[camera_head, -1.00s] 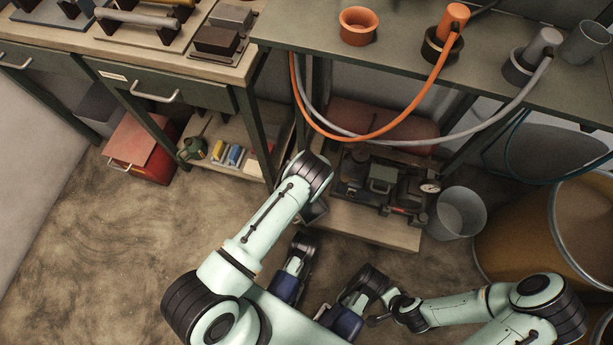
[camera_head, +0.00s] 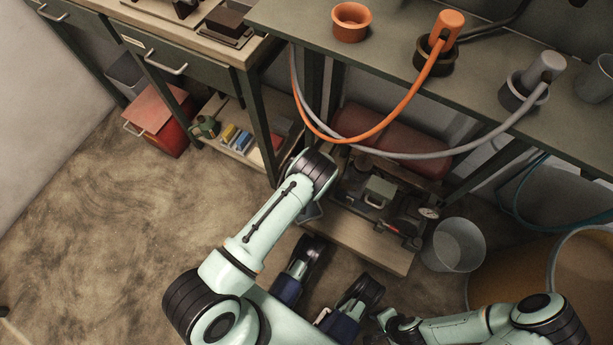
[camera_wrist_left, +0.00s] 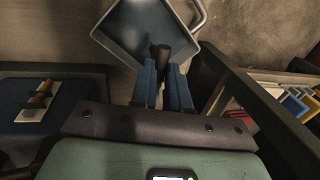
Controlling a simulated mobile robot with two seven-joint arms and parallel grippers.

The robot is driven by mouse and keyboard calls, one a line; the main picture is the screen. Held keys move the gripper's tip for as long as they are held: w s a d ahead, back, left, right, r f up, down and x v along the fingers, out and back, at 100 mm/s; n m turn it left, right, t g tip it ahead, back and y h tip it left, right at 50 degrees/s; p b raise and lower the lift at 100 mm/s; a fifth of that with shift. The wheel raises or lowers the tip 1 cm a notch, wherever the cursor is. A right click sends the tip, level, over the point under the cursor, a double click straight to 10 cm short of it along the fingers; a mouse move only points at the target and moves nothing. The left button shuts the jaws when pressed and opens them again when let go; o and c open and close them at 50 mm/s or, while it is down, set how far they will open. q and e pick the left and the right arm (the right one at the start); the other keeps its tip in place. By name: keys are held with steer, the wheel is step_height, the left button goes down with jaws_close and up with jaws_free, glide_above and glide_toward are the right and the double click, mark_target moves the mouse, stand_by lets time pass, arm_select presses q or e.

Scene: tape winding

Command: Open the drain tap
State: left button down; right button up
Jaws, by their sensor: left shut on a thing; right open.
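No drain tap can be clearly made out. A machine (camera_head: 375,195) with a dial stands on a low wooden board under the bench, with a red tank (camera_head: 385,137) behind it. My left gripper (camera_wrist_left: 162,72) is shut on the dark grip (camera_wrist_left: 160,54) of a blue-grey pan (camera_wrist_left: 125,25) in the left wrist view. In the head view my left arm hides most of that gripper. My right gripper (camera_head: 386,320) is open at the lower edge, apart from the machine; its fingertips are small and dark.
A grey bucket (camera_head: 455,246) stands right of the board. Orange and grey hoses hang below the bench (camera_head: 300,22). A shelf with coloured boxes (camera_head: 238,138) and a red toolbox (camera_head: 158,120) are left. Brass-coloured pieces on a white block (camera_wrist_left: 38,98) show in the left wrist view.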

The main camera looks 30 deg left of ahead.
steer(key=shift+s+d, duration=0.1)
steer(key=shift+d, duration=0.1)
stand_by(0.4)
arm_select(q)
steer(key=c, duration=1.1)
jaws_free()
steer(key=shift+d+r, duration=0.1)
step_height(320, 180, up, 13)
steer(key=d+p, duration=0.2)
steer(key=p, duration=0.2)
steer(key=shift+w+d, duration=0.2)
steer(key=shift+d, duration=0.05)
arm_select(e)
steer(key=w+a+r+t, duration=0.1)
steer(key=w+r+t, duration=0.2)
steer(key=w+r, duration=0.3)
steer(key=w, duration=0.3)
steer(key=shift+a+r+n, duration=0.15)
steer(key=shift+r+n, duration=0.1)
steer(key=shift+n, duration=0.05)
